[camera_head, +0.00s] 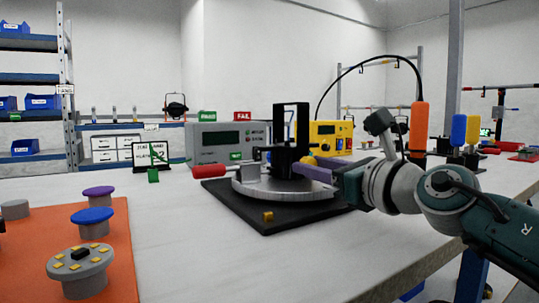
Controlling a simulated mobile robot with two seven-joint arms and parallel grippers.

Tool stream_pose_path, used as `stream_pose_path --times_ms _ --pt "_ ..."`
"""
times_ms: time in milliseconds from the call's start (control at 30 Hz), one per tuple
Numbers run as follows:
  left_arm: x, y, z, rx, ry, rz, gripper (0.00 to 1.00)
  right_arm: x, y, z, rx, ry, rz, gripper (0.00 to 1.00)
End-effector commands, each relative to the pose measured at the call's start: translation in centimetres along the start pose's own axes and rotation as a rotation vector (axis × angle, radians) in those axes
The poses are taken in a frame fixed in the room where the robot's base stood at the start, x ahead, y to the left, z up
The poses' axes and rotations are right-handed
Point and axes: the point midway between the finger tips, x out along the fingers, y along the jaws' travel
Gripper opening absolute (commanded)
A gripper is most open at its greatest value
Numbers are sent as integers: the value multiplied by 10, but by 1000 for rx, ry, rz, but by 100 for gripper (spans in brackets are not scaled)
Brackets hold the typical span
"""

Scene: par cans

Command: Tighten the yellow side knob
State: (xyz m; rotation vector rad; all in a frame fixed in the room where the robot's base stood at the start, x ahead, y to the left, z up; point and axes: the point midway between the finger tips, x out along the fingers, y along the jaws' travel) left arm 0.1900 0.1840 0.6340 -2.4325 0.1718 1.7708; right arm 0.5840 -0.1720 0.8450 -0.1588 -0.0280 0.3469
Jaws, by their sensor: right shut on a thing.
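The yellow side knob (308,160) shows at the right side of a black yoke (290,140), partly hidden by my gripper. The yoke stands upright on a round grey turntable (285,194) on a black base plate (250,213). My right gripper (312,169) reaches in from the right, with its purple fingers at the knob. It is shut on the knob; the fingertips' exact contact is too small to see. My left gripper is out of view.
A red-handled lever (209,171) sticks out left of the turntable. A grey meter box (214,142) and a yellow box (328,138) stand behind. An orange mat (110,270) with several knob-topped parts lies at the left. The table's front middle is clear.

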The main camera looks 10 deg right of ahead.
Motion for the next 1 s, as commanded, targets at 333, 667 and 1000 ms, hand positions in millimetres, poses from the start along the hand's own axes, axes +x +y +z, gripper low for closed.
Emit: stream_pose_path --times_ms 333,667,1000 --pt "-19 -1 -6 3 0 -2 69 0 -1 1 318 2 0 0" --pt "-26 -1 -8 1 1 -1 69 0 -2 0 531 1 -1 0" --pt "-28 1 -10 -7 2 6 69 0 -2 -1 620 0 0 0"
